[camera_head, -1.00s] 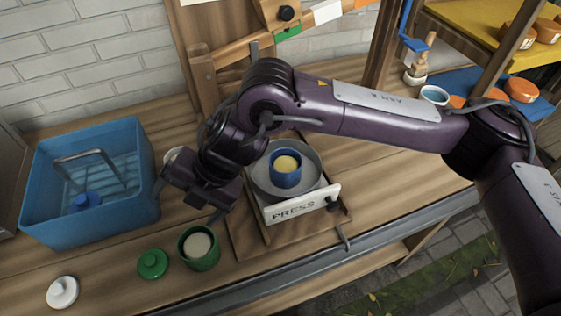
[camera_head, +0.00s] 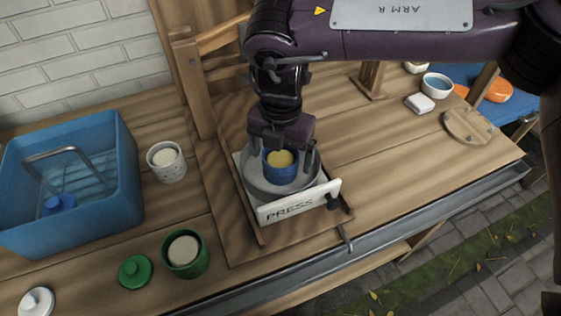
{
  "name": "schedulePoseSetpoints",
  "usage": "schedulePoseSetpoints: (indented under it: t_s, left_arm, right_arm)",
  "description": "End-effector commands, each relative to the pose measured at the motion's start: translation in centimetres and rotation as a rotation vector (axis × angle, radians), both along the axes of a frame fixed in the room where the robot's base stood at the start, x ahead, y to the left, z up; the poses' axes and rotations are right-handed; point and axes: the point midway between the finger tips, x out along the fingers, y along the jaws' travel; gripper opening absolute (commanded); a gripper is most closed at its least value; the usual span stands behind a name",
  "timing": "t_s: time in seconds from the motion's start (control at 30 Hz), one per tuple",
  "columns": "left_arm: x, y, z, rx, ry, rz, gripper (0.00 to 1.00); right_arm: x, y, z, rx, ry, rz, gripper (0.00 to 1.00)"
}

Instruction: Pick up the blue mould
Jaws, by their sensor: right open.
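The blue mould (camera_head: 279,171) is a small blue cup with a yellow filling. It stands upright in the round grey pan of the press (camera_head: 292,205). My right gripper (camera_head: 281,160) comes down from above and behind the mould. Its jaws are open, with one finger on the left and one on the right of the mould. I cannot tell whether the fingers touch it. My left gripper is not in view.
A blue basin (camera_head: 128,185) with a metal handle stands at the left. A speckled cup (camera_head: 167,162), a green mould (camera_head: 185,255), a green lid (camera_head: 135,270) and a white lid (camera_head: 37,302) are nearby. The bench right of the press is mostly clear.

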Motion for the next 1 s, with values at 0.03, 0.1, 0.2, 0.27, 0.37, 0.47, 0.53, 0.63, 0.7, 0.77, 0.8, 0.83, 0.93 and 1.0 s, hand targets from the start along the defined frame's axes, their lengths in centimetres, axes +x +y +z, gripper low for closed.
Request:
schedulePoseSetpoints:
  t_s: [0.03, 0.1, 0.2, 0.27, 0.37, 0.47, 0.53, 0.63, 0.7, 0.77, 0.8, 0.83, 0.93, 1.0]
  left_arm:
    - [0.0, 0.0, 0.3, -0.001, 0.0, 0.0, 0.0]
    - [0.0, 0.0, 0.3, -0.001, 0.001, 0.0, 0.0]
    - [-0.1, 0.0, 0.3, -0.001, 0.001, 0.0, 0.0]
    - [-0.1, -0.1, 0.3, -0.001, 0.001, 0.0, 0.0]
    - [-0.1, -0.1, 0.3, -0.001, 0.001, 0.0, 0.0]
    - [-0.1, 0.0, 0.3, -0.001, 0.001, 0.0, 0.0]
    - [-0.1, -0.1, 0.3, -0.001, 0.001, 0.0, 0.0]
    - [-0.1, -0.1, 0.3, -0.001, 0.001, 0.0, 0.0]
    - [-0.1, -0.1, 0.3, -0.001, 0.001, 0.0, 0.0]
    - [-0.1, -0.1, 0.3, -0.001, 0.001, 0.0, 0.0]
    - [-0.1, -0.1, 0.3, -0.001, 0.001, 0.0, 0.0]
    - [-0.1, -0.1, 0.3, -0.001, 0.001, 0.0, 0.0]
    - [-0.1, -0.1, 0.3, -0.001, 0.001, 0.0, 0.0]
    - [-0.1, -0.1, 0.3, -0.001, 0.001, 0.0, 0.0]
  right_arm:
    - [-0.2, 0.1, -0.7, -0.002, 0.003, 0.002, 0.9]
    - [-0.1, 0.1, -1.7, -0.001, 0.003, 0.0, 0.9]
    - [-0.1, 0.1, -2.4, 0.0, 0.0, 0.001, 0.9]
    - [-0.1, 0.1, -2.6, 0.0, 0.0, 0.0, 0.9]
    - [-0.1, 0.1, -2.6, 0.0, 0.0, 0.001, 0.9]
    - [-0.1, 0.1, -2.6, 0.0, 0.0, 0.001, 0.88]
    - [-0.1, 0.1, -2.6, 0.001, 0.0, 0.001, 0.79]
    - [-0.1, 0.1, -2.6, 0.001, 0.0, 0.001, 0.66]
    - [-0.1, 0.1, -2.5, 0.001, 0.0, 0.001, 0.56]
    - [-0.1, 0.1, -2.5, 0.001, 0.0, 0.001, 0.48]
    - [-0.1, 0.1, -2.5, 0.001, 0.0, 0.001, 0.44]
    - [-0.1, 0.1, -2.5, 0.001, 0.0, 0.001, 0.44]
    - [-0.1, 0.1, -2.5, 0.001, 0.0, 0.001, 0.44]
    - [-0.1, 0.1, -2.5, 0.001, 0.0, 0.001, 0.44]
